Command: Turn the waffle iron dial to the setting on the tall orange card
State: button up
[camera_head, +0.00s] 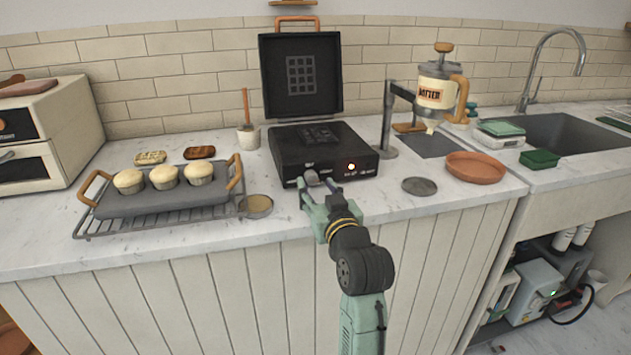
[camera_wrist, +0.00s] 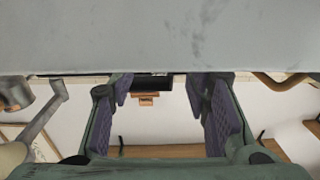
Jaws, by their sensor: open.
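The black waffle iron (camera_head: 320,152) stands on the counter with its lid (camera_head: 301,75) raised. A small grey dial (camera_head: 311,177) is at the left of its front face. The dial's pointer and setting marks are too small to read. I cannot make out a tall orange card.
A rack with a muffin tray (camera_head: 165,200) stands left of the iron. A small round tin (camera_head: 256,206) is close left of my gripper. To the right are a grey disc (camera_head: 419,186), a terracotta dish (camera_head: 476,168) and a press (camera_head: 437,88) on a stand.

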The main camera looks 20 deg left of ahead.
aim_at(311, 178)
jog(key=shift+x, duration=1.1)
grip_shut()
